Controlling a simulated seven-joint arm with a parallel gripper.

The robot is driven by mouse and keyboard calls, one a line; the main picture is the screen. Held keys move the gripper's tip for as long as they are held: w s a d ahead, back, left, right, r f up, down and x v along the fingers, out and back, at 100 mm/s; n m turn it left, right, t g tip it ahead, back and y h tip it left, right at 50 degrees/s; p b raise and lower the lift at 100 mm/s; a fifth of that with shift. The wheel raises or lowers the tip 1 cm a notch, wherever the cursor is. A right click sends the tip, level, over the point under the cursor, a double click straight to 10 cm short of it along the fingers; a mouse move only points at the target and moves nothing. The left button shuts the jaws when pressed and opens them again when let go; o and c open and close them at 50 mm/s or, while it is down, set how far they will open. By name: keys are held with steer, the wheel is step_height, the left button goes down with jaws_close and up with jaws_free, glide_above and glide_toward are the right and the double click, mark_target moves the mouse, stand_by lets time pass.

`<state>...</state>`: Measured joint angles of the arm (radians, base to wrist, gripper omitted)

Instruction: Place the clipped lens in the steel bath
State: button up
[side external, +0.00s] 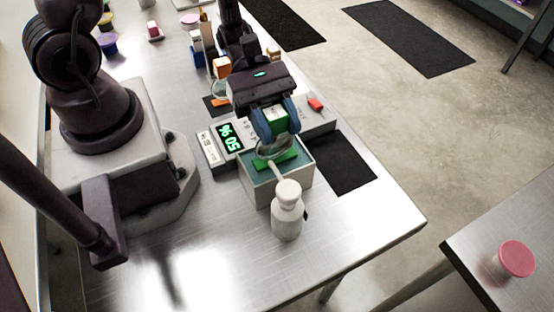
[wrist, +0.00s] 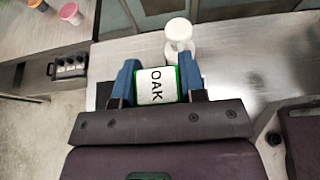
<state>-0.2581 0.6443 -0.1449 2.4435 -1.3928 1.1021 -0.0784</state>
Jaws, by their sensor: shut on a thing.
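My gripper (side external: 270,124) is shut on a green clip (side external: 277,126) with a white label. In the wrist view the label reads OAK, and the clip (wrist: 157,86) sits between the blue fingers. A clear round lens (side external: 273,148) shows just below the clip, over the steel bath (side external: 262,191). The bath is an open box with teal liquid inside. A flat green piece shows at the lens, in or above the liquid. I cannot tell whether the lens touches the liquid. The lens is not visible in the wrist view.
A white bottle (side external: 287,214) stands right in front of the bath; it also shows in the wrist view (wrist: 178,36). A timer (side external: 229,138) with green digits stands behind left of the bath.

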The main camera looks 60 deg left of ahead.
mark_target(278, 160)
steer(key=shift+f, duration=3.55)
steer(key=shift+f, duration=0.1)
steer(key=o, duration=1.1)
steer(key=shift+o, duration=0.2)
steer(key=v, duration=1.2)
steer(key=s+a+r+m+t+y, duration=0.1)
steer(key=s+r+m+t+y, duration=0.1)
steer(key=r+m+y, duration=0.4)
steer(key=s+a+r+m+t+y, duration=0.1)
steer(key=s+r+m+t+y, duration=0.1)
steer(key=r+m+y, duration=0.5)
step_height(278, 160, up, 10)
steer(key=m+t, duration=0.1)
steer(key=m, duration=0.4)
steer(key=shift+s+f+t, duration=0.2)
steer(key=shift+s+t, duration=0.1)
steer(key=shift+s, duration=0.1)
